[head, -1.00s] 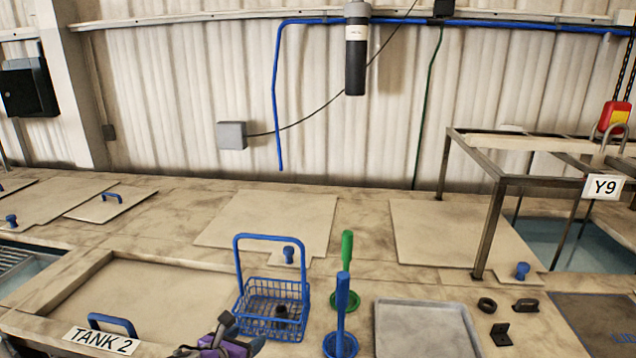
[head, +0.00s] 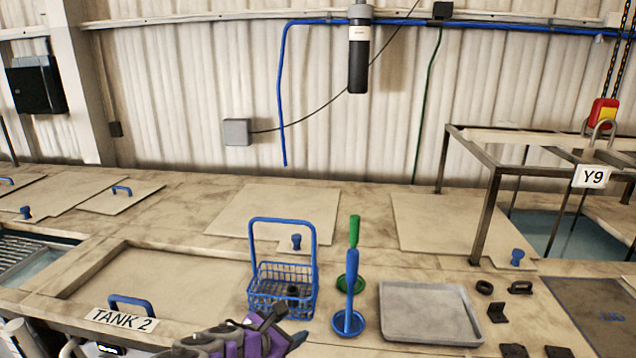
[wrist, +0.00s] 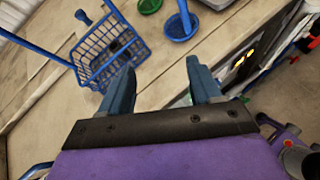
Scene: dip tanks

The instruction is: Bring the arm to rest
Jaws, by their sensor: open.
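My gripper (wrist: 162,88) is open in the wrist view, with its two blue-grey fingers apart and nothing between them. In the head view my purple arm end (head: 240,338) shows at the bottom edge, in front of the blue basket. The blue wire basket (head: 283,290) stands upright on the counter with a small dark part inside. It also shows in the wrist view (wrist: 103,50), beyond the left finger and apart from it.
A blue dipper (head: 350,300) and a green dipper (head: 354,240) stand right of the basket. A grey tray (head: 430,310) and several black parts lie further right. The TANK 2 lid (head: 150,280) is left. A metal frame marked Y9 (head: 592,176) stands over a tank.

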